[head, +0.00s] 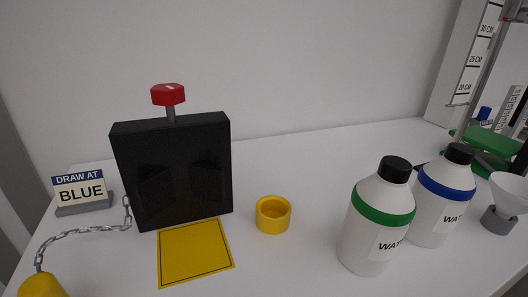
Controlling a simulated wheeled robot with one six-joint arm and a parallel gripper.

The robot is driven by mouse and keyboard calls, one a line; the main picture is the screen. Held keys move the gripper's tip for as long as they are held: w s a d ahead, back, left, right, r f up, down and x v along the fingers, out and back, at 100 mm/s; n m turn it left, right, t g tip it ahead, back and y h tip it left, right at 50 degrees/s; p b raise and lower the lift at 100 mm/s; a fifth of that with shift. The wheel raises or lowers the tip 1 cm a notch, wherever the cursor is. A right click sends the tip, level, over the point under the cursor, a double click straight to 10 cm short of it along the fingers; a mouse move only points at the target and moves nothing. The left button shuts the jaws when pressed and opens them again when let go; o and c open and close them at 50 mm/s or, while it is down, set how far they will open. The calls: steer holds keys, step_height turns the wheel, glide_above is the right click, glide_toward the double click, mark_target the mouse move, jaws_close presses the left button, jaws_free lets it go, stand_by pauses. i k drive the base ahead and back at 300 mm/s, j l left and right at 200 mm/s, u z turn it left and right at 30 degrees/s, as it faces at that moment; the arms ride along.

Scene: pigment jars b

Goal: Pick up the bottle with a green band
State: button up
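The bottle with a green band (374,232) stands upright on the white table, right of centre in the head view. It is white with a black cap, and a label reading "WAT" is partly visible. A similar white bottle with a blue band (440,205) stands just behind it to the right. The green-banded bottle slightly overlaps it in the picture. My gripper is not visible in this view.
A black box (172,178) with a red knob (168,94) stands left, behind a yellow mat (195,253). A small yellow cup (273,215) sits left of the bottles. A "DRAW AT BLUE" sign (82,193), a chain (80,235) and a white funnel (510,192) flank them.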

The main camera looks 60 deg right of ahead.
mark_target(382, 208)
steer(key=z, duration=1.75)
